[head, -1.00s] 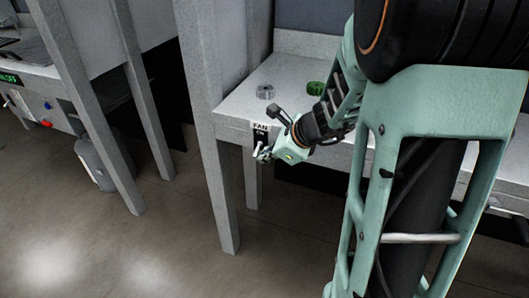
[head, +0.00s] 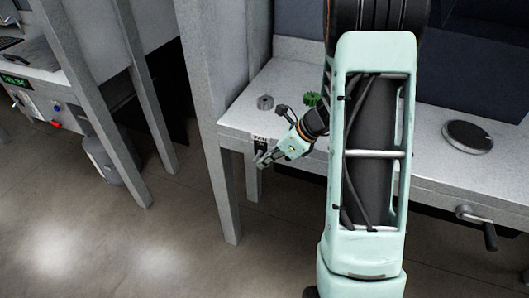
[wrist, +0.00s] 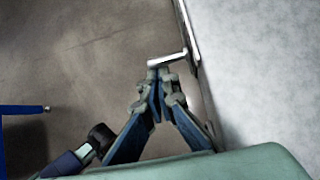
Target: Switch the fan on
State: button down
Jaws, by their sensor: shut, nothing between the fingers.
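The fan switch panel (head: 260,142) is a small black-and-white plate on the front edge of the grey bench, partly hidden by my gripper. A pale metal lever (wrist: 167,60) sticks out from the bench edge in the wrist view. My gripper (head: 262,161) is at the panel, its fingers pointing down-left. In the wrist view my gripper (wrist: 163,73) is shut and empty, with its fingertips right at the lever. They look in contact or nearly so; I cannot tell which. The lever's setting is not clear.
On the bench (head: 237,113) are a grey knobbed part (head: 265,102), a green gear-like part (head: 312,99) and a round dark disc (head: 468,136). A crank handle (head: 489,235) juts from the front at right. Grey posts stand left; the floor between is open.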

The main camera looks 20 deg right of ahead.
jog(key=shift+r+p, duration=0.45)
jog(key=shift+p, duration=0.1)
jog(key=shift+f, duration=0.15)
jog(key=shift+w+r+p, duration=0.1)
jog(key=shift+r+p, duration=0.55)
jog(key=shift+r, duration=0.2)
